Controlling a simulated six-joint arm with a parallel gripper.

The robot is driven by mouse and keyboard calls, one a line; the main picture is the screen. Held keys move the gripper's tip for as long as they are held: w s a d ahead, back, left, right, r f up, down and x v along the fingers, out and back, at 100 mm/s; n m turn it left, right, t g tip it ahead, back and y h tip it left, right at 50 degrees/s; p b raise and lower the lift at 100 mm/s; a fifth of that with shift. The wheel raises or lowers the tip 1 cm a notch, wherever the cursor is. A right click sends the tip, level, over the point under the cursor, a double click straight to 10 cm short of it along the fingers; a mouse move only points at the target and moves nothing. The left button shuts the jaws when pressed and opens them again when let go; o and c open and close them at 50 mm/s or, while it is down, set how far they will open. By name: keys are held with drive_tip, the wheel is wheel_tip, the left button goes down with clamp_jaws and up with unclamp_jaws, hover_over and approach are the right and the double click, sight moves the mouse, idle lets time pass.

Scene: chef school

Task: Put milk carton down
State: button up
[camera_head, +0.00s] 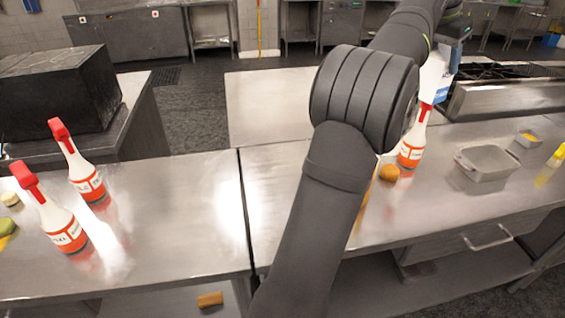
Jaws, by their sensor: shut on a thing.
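The milk carton (434,76), white with some blue, is at the upper right, behind my arm's large joint. My gripper (451,45) is at the carton's upper right side and is shut on it; its fingers are small and partly hidden. My arm covers the carton's left side. The carton's bottom end is partly behind the red cap of a bottle, so I cannot tell whether it touches the counter.
A white bottle with red cap and label (411,142) stands below the carton. Two similar bottles (84,178) (59,222) stand left. The left counter's middle is clear.

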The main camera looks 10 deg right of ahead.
drive_tip(key=w+a+n+t+y, duration=0.1)
drive_tip(key=w+a+n, duration=0.2)
drive_tip(key=w+a, duration=0.9)
drive_tip(key=w+a+n+t, duration=0.1)
drive_tip(key=w+a+n, duration=0.2)
drive_tip(key=w+a, duration=0.95)
drive_tip(key=s+a+n+y, duration=0.1)
drive_tip(key=a+n, duration=0.2)
drive_tip(key=a, duration=1.4)
drive_tip(key=s+a+n+t+y, duration=0.1)
drive_tip(key=s+a+n, duration=0.15)
drive_tip(key=a, duration=1.45)
drive_tip(key=s+a+n+y, duration=0.1)
drive_tip(key=a+n, duration=0.2)
drive_tip(key=a, duration=1.5)
drive_tip(key=s+a+n+y, duration=0.15)
drive_tip(key=s+a, duration=0.25)
drive_tip(key=a, duration=0.4)
drive_tip(key=s+a+n, duration=0.2)
drive_tip(key=s+a, duration=0.2)
drive_tip(key=a, duration=0.3)
drive_tip(key=s+a+f+n+g+y, duration=0.15)
drive_tip(key=s+a+n, duration=0.35)
drive_tip(key=s+a, duration=1.85)
wheel_tip(320, 180, down, 27)
drive_tip(key=d, duration=0.1)
drive_tip(key=shift+s, duration=0.15)
